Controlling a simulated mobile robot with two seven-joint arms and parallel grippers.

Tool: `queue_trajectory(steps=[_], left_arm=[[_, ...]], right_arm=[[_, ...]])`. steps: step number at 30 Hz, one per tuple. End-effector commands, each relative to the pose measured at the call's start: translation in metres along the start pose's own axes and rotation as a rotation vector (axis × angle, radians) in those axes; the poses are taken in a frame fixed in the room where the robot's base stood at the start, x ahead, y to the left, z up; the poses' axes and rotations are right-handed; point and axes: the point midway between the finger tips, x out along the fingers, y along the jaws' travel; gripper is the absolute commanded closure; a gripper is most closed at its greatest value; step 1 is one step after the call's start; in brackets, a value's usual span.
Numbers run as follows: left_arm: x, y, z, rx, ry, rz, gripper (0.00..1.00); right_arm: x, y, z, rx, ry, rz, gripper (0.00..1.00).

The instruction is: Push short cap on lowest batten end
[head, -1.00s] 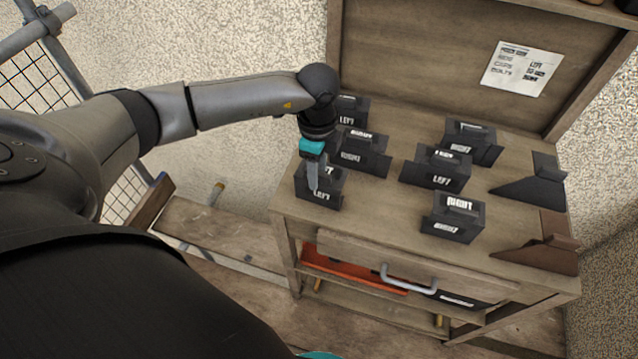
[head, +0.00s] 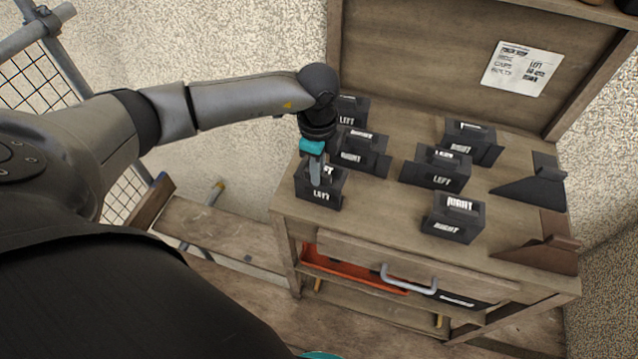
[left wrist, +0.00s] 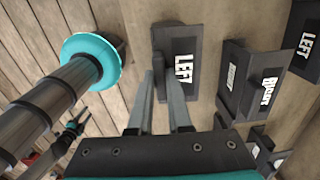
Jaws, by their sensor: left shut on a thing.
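A dark grey cap marked LEFT (head: 318,196) stands at the near left corner of the wooden workbench. My left gripper (head: 316,178) reaches down over it from above. In the left wrist view its fingers (left wrist: 159,92) are shut on the raised tab of this cap (left wrist: 182,72). The cap still appears to stand on the bench top; any small gap under it cannot be told. The battens are not in view. My right gripper cannot be made out in either view.
Close behind the held cap stands a cap marked RIGHT (head: 362,152). Several more caps, such as a LEFT one (head: 437,172), fill the bench top (head: 385,215). Two dark folded pieces (head: 532,188) lie at the right. A mesh guard (head: 28,75) stands at the left.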

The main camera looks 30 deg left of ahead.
Motion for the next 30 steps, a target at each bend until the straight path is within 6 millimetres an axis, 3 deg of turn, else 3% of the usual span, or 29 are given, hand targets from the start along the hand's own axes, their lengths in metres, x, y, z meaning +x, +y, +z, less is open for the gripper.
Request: queue_trajectory(steps=[8, 30], left_arm=[[-0.005, 0.000, 0.000, 0.000, 0.001, -0.001, 1.00], [-0.050, 0.000, 0.000, 0.000, 0.001, -0.001, 1.00]], right_arm=[[-0.005, 0.000, -0.001, 0.000, 0.000, 0.000, 0.50], [-0.046, 0.001, -0.004, 0.001, 0.000, 0.000, 0.50]])
